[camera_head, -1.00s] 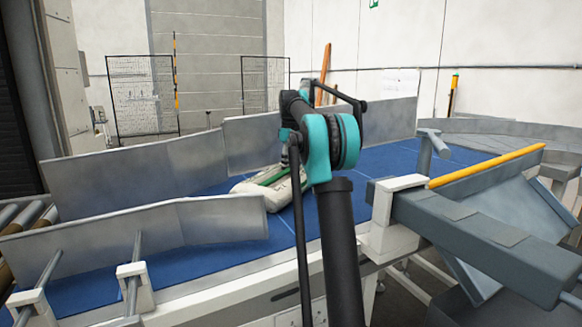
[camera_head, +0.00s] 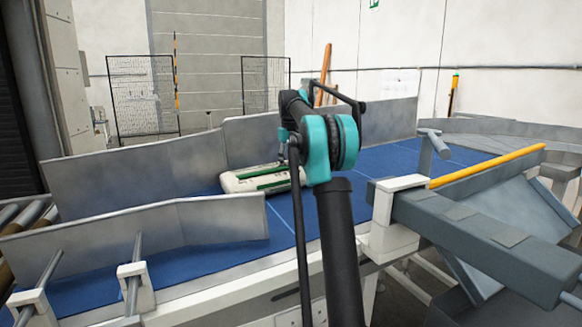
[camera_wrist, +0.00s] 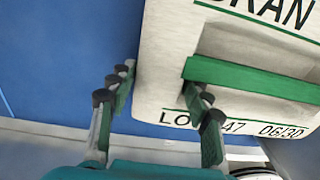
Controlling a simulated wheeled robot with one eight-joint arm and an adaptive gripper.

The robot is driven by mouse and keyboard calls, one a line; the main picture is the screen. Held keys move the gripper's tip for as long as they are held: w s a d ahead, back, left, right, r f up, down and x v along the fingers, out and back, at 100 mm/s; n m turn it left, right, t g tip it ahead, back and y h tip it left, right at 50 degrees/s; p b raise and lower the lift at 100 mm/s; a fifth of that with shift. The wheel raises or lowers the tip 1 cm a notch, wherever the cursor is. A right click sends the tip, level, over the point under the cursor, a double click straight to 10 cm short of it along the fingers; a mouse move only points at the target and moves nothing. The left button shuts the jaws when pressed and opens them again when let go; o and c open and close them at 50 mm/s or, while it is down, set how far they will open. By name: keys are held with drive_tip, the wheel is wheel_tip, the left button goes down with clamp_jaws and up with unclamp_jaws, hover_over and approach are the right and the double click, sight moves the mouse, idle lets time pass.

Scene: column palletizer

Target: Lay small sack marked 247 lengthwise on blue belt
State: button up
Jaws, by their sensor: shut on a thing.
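The small sack (camera_head: 262,178) is off-white with green bands and lies on the blue belt (camera_head: 200,250), close to the far metal side guard. In the wrist view the sack (camera_wrist: 165,75) fills the upper right, its label partly covered and ending in "47 06/30". My gripper (camera_wrist: 157,100) is at the sack's edge, one finger on the belt side and the other over the sack near the green band. It is shut on the sack.
Metal side guards (camera_head: 140,180) line the belt's far side, and a shorter one (camera_head: 150,228) lines the near side. A grey beam (camera_head: 480,240) and a yellow bar (camera_head: 488,165) stand at the right. Bare belt lies left of the sack and right of my arm.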

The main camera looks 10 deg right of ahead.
drive_tip(key=shift+s+d+r, duration=0.1)
drive_tip(key=shift+s+d, duration=1.1)
drive_tip(key=shift+d, duration=0.55)
drive_tip(key=shift+s+d+r, duration=0.1)
drive_tip(key=shift+s+d, duration=1.15)
drive_tip(key=shift+d, duration=0.5)
drive_tip(key=shift+s+d+r, duration=0.1)
drive_tip(key=shift+s+d, duration=1.1)
drive_tip(key=shift+d, duration=0.55)
drive_tip(key=o, duration=1.6)
drive_tip(key=shift+o, duration=0.2)
drive_tip(key=shift+r, duration=0.1)
wheel_tip(320, 180, up, 10)
